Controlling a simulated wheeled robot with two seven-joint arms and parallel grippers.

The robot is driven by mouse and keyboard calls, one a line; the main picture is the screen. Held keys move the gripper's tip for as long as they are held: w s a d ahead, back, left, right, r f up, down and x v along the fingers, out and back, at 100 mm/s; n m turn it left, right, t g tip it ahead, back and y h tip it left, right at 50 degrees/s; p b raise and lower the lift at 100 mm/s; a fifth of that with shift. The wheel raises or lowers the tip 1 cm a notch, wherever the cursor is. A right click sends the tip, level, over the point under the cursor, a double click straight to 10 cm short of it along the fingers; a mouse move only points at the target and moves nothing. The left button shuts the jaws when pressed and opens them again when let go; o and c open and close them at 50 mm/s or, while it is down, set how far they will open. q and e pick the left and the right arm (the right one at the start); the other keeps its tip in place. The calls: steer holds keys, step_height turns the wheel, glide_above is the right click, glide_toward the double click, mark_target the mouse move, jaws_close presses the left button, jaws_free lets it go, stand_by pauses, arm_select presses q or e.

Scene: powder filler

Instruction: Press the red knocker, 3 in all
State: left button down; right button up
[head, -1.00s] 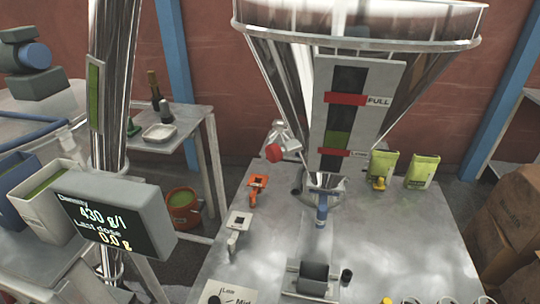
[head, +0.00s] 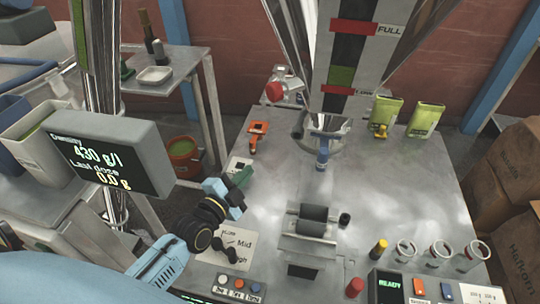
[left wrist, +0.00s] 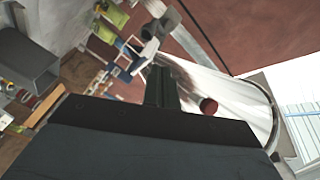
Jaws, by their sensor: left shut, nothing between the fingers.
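The red knocker (head: 274,91) is a round red head on a grey metal mount beside the hopper's lower left side. It also shows in the left wrist view (left wrist: 208,105), to the right of my fingers and apart from them. My left gripper (head: 242,177) is shut and empty, above the left part of the metal table, lower in the head view than the knocker and to its left. Its dark fingers show closed together in the left wrist view (left wrist: 162,86). My right gripper is not in view.
A display box (head: 110,158) on a post stands left of my left arm. An orange clamp-like part (head: 258,136) sits on the table near the knocker. The funnel hopper (head: 345,60) rises behind. Glass jars (head: 438,252) and a red button (head: 354,287) are at the front right.

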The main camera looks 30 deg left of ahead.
mark_target(274, 92)
arm_select(q)
steer(key=s+a+r+m+t+y, duration=0.1)
steer(key=a+r+t, duration=0.1)
steer(key=r, duration=0.7)
steer(key=a+r+m+t+y, duration=0.1)
steer(key=r+m+t, duration=0.1)
steer(key=r+t, duration=0.3)
step_height(274, 92, up, 4)
steer(key=shift+s+a+r+y, duration=0.1)
steer(key=shift+s+a+y, duration=0.3)
steer(key=shift+d+b, duration=0.1)
steer(key=shift+b, duration=0.2)
steer(key=w+d+b, duration=0.1)
steer(key=w+d, duration=0.3)
steer(key=w, duration=0.3)
steer(key=shift+w+d, duration=0.2)
steer(key=shift+d, duration=0.05)
steer(key=shift+w, duration=0.1)
stand_by(0.5)
